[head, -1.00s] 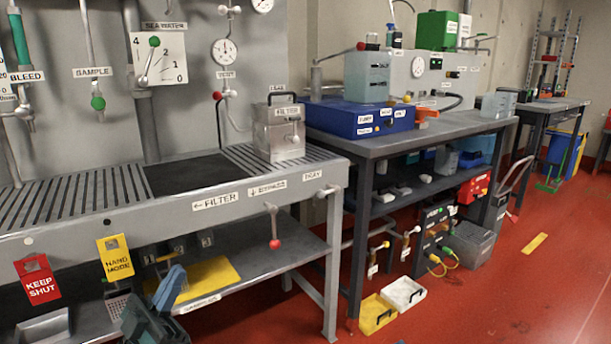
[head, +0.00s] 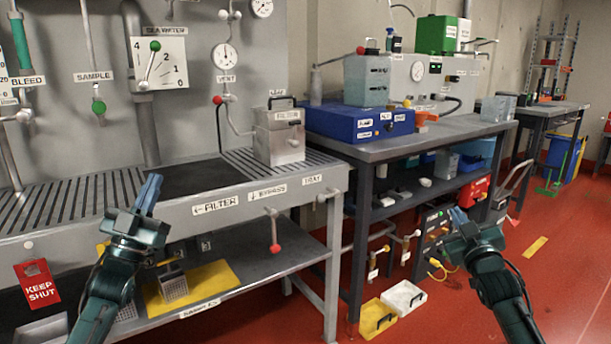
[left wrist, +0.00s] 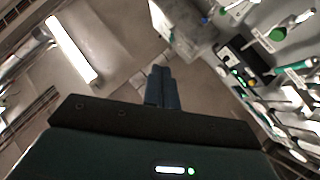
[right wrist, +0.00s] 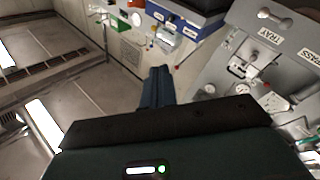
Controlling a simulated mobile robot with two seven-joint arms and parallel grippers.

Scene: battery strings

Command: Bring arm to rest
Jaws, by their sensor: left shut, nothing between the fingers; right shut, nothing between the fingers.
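My left gripper (head: 149,191) is raised in front of the grey slatted bench at the left of the head view. Its blue fingers are together and hold nothing; they also show in the left wrist view (left wrist: 162,86). My right gripper (head: 458,218) is raised at the right, in front of the lower shelf of the second bench and over the red floor. Its fingers are together and empty, as the right wrist view (right wrist: 157,86) also shows. Both arms come up from the lower edge of the head view. Neither gripper visibly touches anything.
The slatted bench (head: 75,228) carries a metal filter box (head: 279,140). A red KEEP SHUT tag (head: 37,284) hangs at its front. The second bench (head: 385,150) holds a blue case (head: 350,122). Yellow and white bins (head: 378,314) stand on the floor. The red floor (head: 560,290) at right is open.

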